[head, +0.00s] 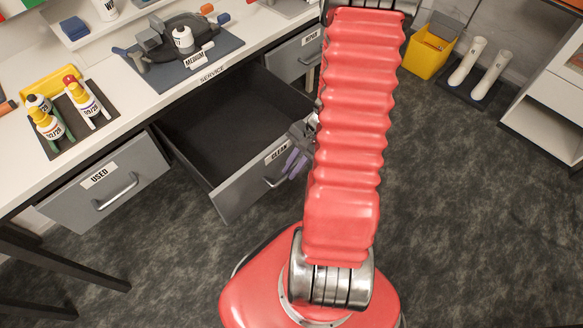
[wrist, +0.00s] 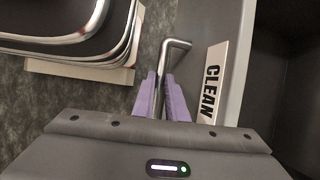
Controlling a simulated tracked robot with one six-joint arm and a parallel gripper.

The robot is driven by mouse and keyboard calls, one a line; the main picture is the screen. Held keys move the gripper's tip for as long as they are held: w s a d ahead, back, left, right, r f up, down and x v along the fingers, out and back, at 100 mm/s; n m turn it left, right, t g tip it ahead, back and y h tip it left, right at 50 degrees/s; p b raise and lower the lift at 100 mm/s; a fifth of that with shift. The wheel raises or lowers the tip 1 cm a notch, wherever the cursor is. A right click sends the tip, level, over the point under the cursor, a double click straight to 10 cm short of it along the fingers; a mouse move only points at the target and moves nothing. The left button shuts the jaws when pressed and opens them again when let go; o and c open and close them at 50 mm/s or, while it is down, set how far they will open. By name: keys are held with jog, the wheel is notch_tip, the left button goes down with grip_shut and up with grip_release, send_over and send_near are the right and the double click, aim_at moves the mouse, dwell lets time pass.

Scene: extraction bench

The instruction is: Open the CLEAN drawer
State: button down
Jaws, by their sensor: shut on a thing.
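The CLEAN drawer (head: 240,178) is pulled out from under the bench, and its dark inside shows empty in the head view. In the wrist view its grey front with the CLEAN label (wrist: 212,84) runs along the right of my fingers. My gripper (head: 294,163) is at the drawer front. In the wrist view the purple fingers of my gripper (wrist: 162,98) are shut on the metal bar handle (wrist: 176,46), one on each side of it. My red arm hides the right end of the drawer's surroundings in the head view.
The shut USED drawer (head: 105,185) is to the left, and another grey drawer (head: 292,57) is to the right under the bench (head: 25,172). Bottles and a MEDIUM mat (head: 150,80) are on the bench. A yellow bin (head: 428,52) stands at the back right.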

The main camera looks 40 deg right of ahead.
jog(key=c, duration=1.8)
grip_release()
jog(key=shift+o, duration=0.2)
jog(key=shift+r, duration=0.1)
jog(key=v, duration=1.3)
jog(key=shift+r, duration=0.2)
jog(key=shift+s+d, duration=0.1)
